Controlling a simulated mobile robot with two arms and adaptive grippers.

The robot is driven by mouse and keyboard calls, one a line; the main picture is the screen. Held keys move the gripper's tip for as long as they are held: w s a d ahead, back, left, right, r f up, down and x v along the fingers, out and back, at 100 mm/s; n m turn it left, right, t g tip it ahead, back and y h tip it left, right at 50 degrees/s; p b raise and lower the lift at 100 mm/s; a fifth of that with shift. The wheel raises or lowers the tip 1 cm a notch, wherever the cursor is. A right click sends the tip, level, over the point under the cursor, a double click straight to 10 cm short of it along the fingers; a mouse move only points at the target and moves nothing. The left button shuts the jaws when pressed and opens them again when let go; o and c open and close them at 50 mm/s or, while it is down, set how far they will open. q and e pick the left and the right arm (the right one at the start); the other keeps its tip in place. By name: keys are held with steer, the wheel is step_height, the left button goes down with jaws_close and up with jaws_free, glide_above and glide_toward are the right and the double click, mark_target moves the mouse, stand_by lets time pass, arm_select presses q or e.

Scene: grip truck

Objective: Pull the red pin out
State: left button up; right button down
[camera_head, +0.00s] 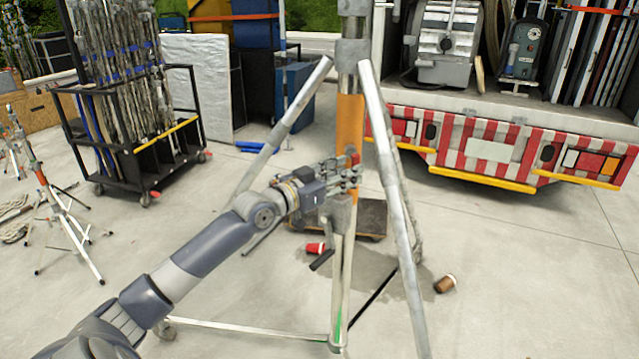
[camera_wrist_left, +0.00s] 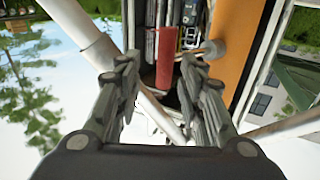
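The red pin (camera_head: 355,158) shows as a small red patch on the stand's post, just beyond my left fingertips in the head view. In the left wrist view, the red pin (camera_wrist_left: 166,58) is a red cylinder seen between the fingertips. My left gripper (camera_head: 350,175) is open, with a finger on each side of the pin; contact is not visible. Its two spread fingers fill the middle of the left wrist view (camera_wrist_left: 160,80). The stand's orange post (camera_head: 349,120) rises behind the gripper. My right gripper is not in view.
Slanted metal stand legs (camera_head: 395,190) flank the gripper closely. A red cup (camera_head: 316,248) and a brown cup (camera_head: 445,284) lie on the concrete. A black cart (camera_head: 120,160) stands left, a truck with a striped rear (camera_head: 490,150) right. A smaller stand (camera_head: 60,205) is at far left.

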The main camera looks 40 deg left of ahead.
arm_select(q)
steer(key=s+a, duration=0.1)
steer(key=s, duration=0.9)
steer(key=shift+a, duration=0.4)
steer(key=shift+s, duration=0.15)
